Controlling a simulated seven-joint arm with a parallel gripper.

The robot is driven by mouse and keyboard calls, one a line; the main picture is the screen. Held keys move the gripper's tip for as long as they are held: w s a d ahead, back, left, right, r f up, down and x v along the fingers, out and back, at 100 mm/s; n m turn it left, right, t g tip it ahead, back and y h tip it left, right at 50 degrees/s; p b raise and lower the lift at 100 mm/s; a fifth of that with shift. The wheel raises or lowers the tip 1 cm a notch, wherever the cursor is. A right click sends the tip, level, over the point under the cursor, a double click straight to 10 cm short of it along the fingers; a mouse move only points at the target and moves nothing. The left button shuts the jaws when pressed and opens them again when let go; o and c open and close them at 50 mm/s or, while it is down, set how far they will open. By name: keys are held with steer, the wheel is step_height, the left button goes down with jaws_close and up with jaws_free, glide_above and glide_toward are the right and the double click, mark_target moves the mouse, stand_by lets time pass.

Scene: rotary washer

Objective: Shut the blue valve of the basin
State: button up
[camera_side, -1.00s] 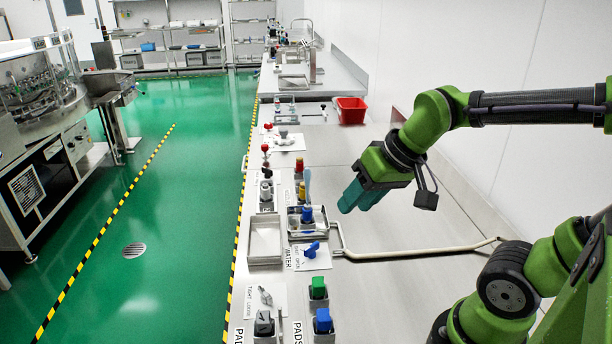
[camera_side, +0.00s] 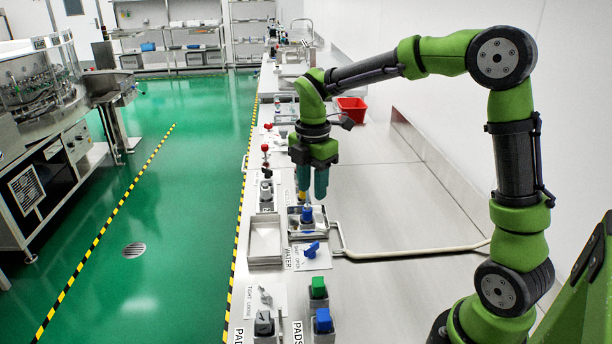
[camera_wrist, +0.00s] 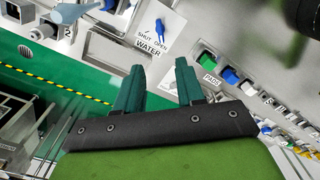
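The blue valve (camera_side: 311,249) is a small handle on a white plate labelled SHUT, OPEN and WATER, in front of the small metal basin (camera_side: 291,232). In the wrist view the blue valve (camera_wrist: 159,27) is beyond the fingertips, near the top centre; its lower end seems to lie closer to the OPEN label. My gripper (camera_side: 312,192) points down above the far side of the basin, higher and farther back than the valve and apart from it. Its two teal fingers are spread with nothing between them, as the wrist view (camera_wrist: 158,72) also shows.
A blue-topped object (camera_side: 306,214) stands at the basin, just below my gripper. An empty metal tray (camera_side: 265,244) lies left of it. A pale pipe (camera_side: 420,252) runs right across the bench. Green (camera_side: 318,286) and blue (camera_side: 323,318) blocks stand nearer. The bench's right side is mostly clear.

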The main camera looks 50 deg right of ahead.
mark_target(312, 246)
step_height(312, 246, down, 16)
steer(key=shift+f, duration=0.2)
stand_by(0.4)
jaws_close()
